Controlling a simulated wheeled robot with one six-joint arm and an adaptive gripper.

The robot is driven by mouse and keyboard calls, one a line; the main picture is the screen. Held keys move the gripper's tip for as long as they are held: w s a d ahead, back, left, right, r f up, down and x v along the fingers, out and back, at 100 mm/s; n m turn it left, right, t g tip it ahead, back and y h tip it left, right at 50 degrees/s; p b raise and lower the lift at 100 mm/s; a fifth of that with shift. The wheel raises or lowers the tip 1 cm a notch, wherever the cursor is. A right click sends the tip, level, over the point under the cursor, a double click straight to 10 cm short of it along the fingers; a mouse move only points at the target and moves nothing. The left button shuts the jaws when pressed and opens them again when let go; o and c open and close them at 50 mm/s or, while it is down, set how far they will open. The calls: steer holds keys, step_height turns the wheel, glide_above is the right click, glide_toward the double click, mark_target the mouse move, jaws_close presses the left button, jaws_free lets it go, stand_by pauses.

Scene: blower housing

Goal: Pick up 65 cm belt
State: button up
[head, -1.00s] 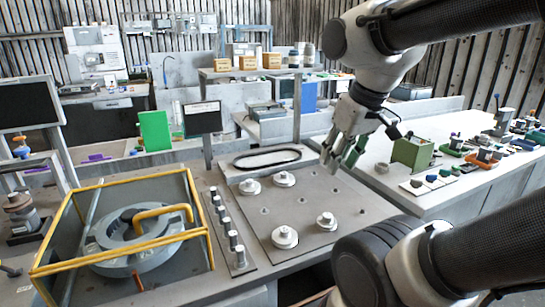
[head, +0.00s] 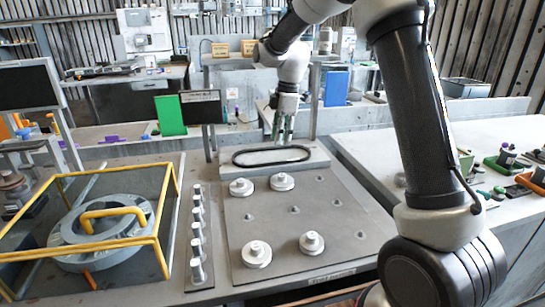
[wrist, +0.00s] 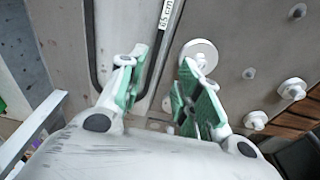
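The 65 cm belt (head: 240,162) is a black elongated loop lying flat on a raised grey ledge (head: 318,165) at the back of the pulley board. My gripper (head: 283,134) points down just above the belt's far side in the head view. In the wrist view the gripper (wrist: 163,60) is open, with green pads apart and nothing clamped. There the belt (wrist: 91,45) shows as dark strands, one appearing to run between the fingers. A "65 cm" label (wrist: 167,13) shows beside it. I cannot tell the exact height over the belt.
The board (head: 275,215) carries several white pulleys (head: 257,254) and small pegs. A row of metal cylinders (head: 197,235) stands left of it. A yellow-framed box (head: 160,205) holds a grey ring housing at the left. A small black screen (head: 201,107) stands behind the ledge.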

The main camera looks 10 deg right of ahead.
steer(key=f, duration=0.2)
steer(key=a+f, duration=0.1)
steer(key=f, duration=0.5)
steer(key=shift+w+a+f, duration=0.2)
steer(key=shift+w, duration=0.2)
jaws_close()
